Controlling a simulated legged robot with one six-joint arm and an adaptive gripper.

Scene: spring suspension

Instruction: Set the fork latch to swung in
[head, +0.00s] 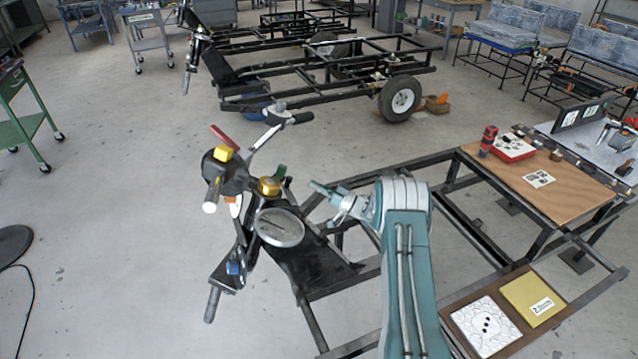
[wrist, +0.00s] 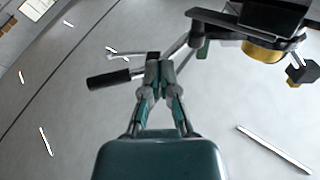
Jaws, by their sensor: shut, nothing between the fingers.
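My gripper (head: 320,188) is shut and empty, to the right of the dark steering-and-fork assembly in the head view. In the wrist view my gripper (wrist: 160,68) has its fingertips together, and they overlap the inner end of a black handlebar grip (wrist: 108,79); I cannot tell whether they touch. A small green tab (head: 281,172) stands beside a brass cap (head: 269,186) on the fork assembly, left of my gripper. A green piece (wrist: 203,48) also shows in the wrist view, right of the fingertips. No part is clearly recognisable as the fork latch, so its position cannot be told.
A round silver disc (head: 279,227) sits below the brass cap. The handlebar's far black grip (head: 303,118) and a red lever (head: 225,138) stick out nearby. A wooden board (head: 540,180) lies on the black frame at right. The floor at left is mostly clear.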

